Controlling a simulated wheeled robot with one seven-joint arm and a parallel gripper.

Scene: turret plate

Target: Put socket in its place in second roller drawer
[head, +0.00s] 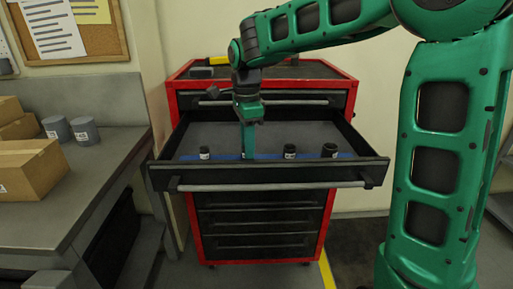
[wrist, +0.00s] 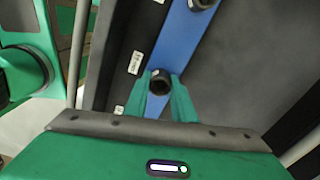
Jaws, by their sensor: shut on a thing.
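The second drawer (head: 275,173) of the red roller cabinet (head: 325,225) is pulled open, with a blue strip (head: 265,156) along its front. My gripper (head: 248,155) points down into the drawer over this strip. In the wrist view its green fingers (wrist: 168,98) are shut on a dark round socket (wrist: 160,82), which is seen from above against the blue strip. The fingers hide this socket in the head view. I cannot tell whether its bottom touches the strip. Other dark sockets stand on the strip: one to the left (head: 204,153) and two to the right, a middle one (head: 289,151) and a larger one (head: 329,150).
White labels (wrist: 135,62) lie beside the strip. The closed top drawer (head: 265,103) is just behind and above the open one. A grey workbench (head: 100,165) with cardboard boxes (head: 35,168) and grey cylinders (head: 85,130) stands at left. The drawer's rear floor (head: 205,135) is clear.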

